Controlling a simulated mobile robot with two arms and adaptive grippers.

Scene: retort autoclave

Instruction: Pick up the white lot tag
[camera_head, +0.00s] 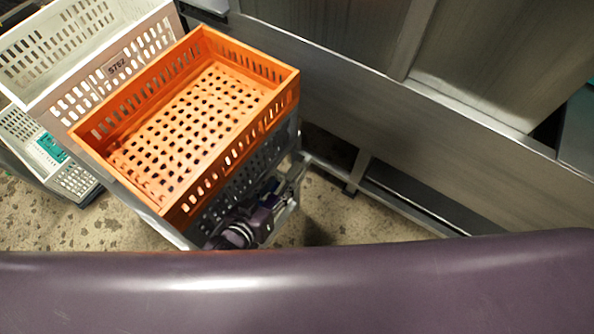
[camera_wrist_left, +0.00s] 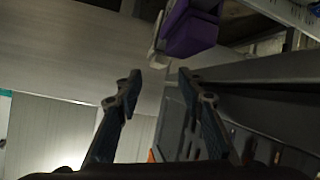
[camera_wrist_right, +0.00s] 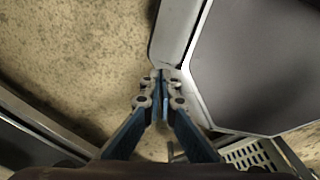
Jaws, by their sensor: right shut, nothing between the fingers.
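I cannot make out the white lot tag in any view. My left gripper (camera_head: 286,180) is beside the near right side of the stacked crates in the head view, low and partly hidden by my own purple body. In the left wrist view my left gripper (camera_wrist_left: 158,84) has its fingers wide apart with nothing between them. In the right wrist view my right gripper (camera_wrist_right: 162,80) has its fingers together and empty, above a speckled floor and close to a pale edge. My right gripper does not show in the head view.
An empty orange perforated crate (camera_head: 286,86) sits on a grey stack. A metal cabinet wall (camera_head: 420,130) fills the right. Speckled floor (camera_head: 335,212) shows between.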

